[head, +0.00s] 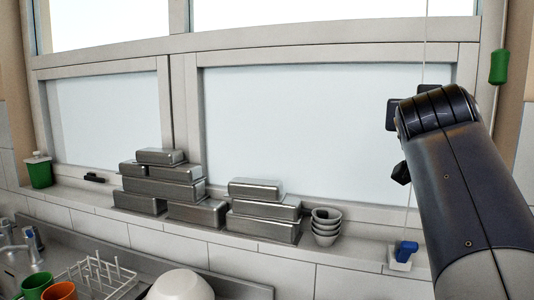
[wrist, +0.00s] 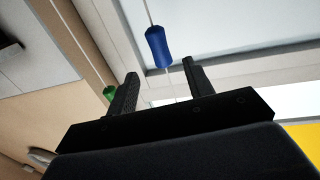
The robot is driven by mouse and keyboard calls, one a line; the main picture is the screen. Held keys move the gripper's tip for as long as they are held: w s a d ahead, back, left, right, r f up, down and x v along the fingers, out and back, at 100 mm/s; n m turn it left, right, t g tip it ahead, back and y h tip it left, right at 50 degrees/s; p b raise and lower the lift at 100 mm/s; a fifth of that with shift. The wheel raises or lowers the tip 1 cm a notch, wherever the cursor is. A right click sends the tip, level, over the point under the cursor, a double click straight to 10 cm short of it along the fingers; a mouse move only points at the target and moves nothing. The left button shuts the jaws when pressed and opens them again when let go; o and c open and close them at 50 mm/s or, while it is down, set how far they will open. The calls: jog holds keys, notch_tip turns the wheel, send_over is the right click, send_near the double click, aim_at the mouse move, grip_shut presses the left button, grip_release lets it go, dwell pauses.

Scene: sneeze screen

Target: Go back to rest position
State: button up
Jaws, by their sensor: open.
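My gripper (wrist: 160,70) is open in the wrist view, with its two dark fingers spread apart and nothing held between them. A blue cord handle (wrist: 158,47) hangs on a thin cord beyond the gap between the fingertips; I see no finger closed on it. In the head view my arm (head: 465,180) reaches up from the lower right in front of the window, and it hides most of my gripper. I cannot make out the blue handle there.
A green cord handle (head: 499,66) hangs at the right, close to my arm. A blue-and-white fitting (head: 405,253) stands on the sill below. Metal containers (head: 265,207) and stacked small cups (head: 325,226) line the sill. A dish rack (head: 100,275) stands lower left.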

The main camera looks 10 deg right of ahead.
jog(key=p+x, duration=0.3)
jog(key=x, duration=0.7)
jog(key=shift+d, duration=0.15)
jog(key=shift+s+r+p, duration=0.1)
jog(key=shift+r+p, duration=0.4)
jog(key=shift+r, duration=0.2)
jog(key=shift+f, duration=0.1)
